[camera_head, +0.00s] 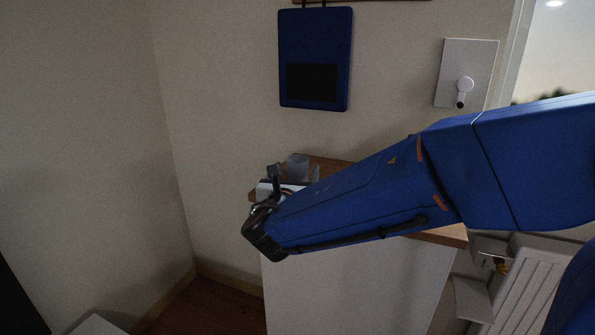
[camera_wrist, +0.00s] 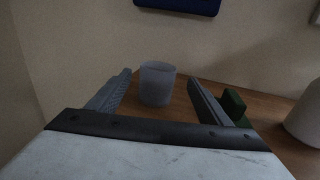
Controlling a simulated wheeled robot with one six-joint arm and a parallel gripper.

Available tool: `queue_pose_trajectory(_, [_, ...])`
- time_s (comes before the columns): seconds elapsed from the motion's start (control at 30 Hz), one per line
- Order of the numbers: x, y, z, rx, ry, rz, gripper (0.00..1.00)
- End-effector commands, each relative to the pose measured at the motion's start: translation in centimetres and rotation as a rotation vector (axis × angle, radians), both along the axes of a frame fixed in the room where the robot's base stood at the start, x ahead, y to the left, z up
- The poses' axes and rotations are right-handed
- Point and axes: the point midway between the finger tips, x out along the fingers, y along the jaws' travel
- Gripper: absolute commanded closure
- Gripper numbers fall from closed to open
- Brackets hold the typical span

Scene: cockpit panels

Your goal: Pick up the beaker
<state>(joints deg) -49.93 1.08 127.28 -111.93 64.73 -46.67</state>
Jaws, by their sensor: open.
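The beaker (camera_wrist: 157,84) is a small, pale, translucent cup. It stands upright on the brown wooden top of a white cabinet. In the wrist view it is ahead of my gripper (camera_wrist: 160,88), between the lines of the two open fingers and nearer the left one. No finger appears to touch it. In the head view the beaker (camera_head: 297,167) shows just behind my gripper (camera_head: 275,178), partly hidden by it. My blue arm covers much of the cabinet top there.
The wooden top (camera_wrist: 250,102) is bounded by a wall behind. A small dark green object (camera_wrist: 233,103) is beside the right finger. A pale rounded object (camera_wrist: 304,118) stands farther right. A blue panel (camera_head: 314,58) hangs above, and a white wall plate with a handle (camera_head: 466,73) is to the right.

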Motion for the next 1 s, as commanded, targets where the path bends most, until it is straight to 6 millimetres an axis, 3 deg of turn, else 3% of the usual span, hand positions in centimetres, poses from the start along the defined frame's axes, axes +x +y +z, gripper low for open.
queue_pose_trajectory(0.23, [1.3,0.0,0.0,0.0,0.0,-0.002,0.28])
queue_pose_trajectory(0.53, [5.1,-0.3,0.0,-0.001,0.0,-0.001,0.28])
queue_pose_trajectory(0.77, [5.4,-0.3,0.0,0.0,0.0,0.0,0.28])
queue_pose_trajectory(0.8, [5.4,-0.3,0.0,0.0,0.0,0.0,0.3])
queue_pose_trajectory(0.97, [5.4,-0.3,0.0,0.0,0.0,0.0,0.68])
queue_pose_trajectory(1.0, [5.4,-0.3,0.0,0.0,0.0,0.0,0.72])
